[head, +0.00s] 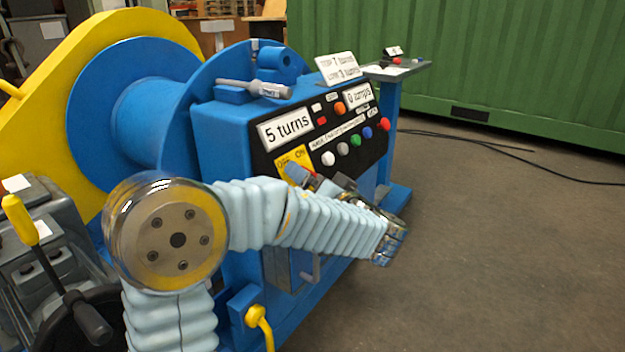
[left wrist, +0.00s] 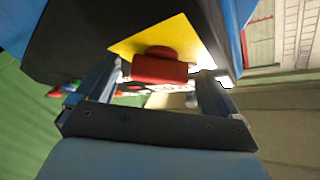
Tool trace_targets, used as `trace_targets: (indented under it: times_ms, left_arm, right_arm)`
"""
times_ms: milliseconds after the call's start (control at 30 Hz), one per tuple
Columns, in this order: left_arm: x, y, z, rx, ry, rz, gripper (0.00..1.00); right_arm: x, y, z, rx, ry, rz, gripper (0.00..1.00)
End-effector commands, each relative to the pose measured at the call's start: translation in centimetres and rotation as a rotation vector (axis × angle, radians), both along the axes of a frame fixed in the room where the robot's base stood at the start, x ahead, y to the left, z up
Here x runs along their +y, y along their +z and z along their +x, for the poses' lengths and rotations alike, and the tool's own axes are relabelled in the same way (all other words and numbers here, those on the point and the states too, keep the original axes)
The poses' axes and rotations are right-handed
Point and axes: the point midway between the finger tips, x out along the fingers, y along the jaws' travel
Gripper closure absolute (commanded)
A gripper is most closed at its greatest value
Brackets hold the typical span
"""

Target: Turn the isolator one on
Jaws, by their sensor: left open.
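The isolator's yellow plate (head: 294,156), marked OFF and ON, sits at the lower left of the black control panel. My left arm partly hides it. In the left wrist view, the isolator's red knob (left wrist: 160,67) stands out from the yellow plate (left wrist: 182,36). My left gripper (left wrist: 163,74) is open, with one finger on each side of the knob; I cannot tell whether either touches it. In the head view my left gripper (head: 310,178) reaches up to the plate from below right. My right gripper is not in view.
The panel (head: 262,160) on the blue machine (head: 222,135) shows "5 turns" and "0 jumps", with several coloured buttons above right of the isolator. A yellow lever (head: 20,220) stands at left. The floor at right is clear except for black cables.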

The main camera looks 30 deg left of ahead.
Motion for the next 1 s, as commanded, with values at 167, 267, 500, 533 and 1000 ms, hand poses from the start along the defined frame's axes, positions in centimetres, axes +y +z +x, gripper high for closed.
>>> trace_targets:
  times_ms: [167,267,500,533,1000]
  left_arm:
    - [0.12,-0.02,0.08,0.000,0.000,0.000,0.05]
    - [0.10,-0.03,0.07,0.001,0.000,0.000,0.07]
    - [0.08,-0.03,0.06,0.001,-0.001,0.000,0.44]
    - [0.08,-0.03,0.06,0.001,-0.001,0.000,0.48]
    - [0.14,0.07,-0.05,0.064,-0.033,0.003,0.61]
  right_arm:
    - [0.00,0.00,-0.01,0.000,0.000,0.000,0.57]
    - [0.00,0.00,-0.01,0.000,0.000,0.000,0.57]
    - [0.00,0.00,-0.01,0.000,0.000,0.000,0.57]
    - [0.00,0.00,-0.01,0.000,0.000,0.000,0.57]
    - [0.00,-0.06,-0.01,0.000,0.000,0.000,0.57]
